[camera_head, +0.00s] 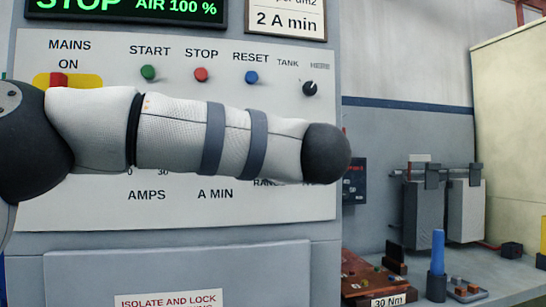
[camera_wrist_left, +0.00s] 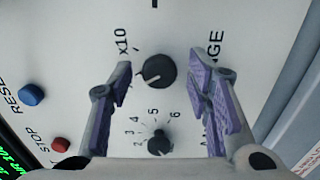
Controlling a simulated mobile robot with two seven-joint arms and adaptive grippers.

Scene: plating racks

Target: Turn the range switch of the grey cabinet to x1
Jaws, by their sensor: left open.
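The grey cabinet (camera_head: 325,120) fills the left of the head view. In the left wrist view its range switch (camera_wrist_left: 158,70) is a round black knob with a white pointer mark. The mark appears toward the lower left of that picture. An "x10" label stands at the knob's upper left; no x1 label shows, and the left finger covers part of the panel there. My left gripper (camera_wrist_left: 161,80) is open, with one purple-padded finger on each side of the switch and gaps between. In the head view my left arm hides the switch and the gripper. My right gripper is not in view.
A smaller numbered black knob (camera_wrist_left: 160,146) sits near the range switch. The red stop button (camera_head: 201,75), blue reset button (camera_head: 251,78), green start button (camera_head: 148,73) and tank heater knob (camera_head: 310,88) are above my arm. A bench with a blue-handled tool (camera_head: 438,252) stands right.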

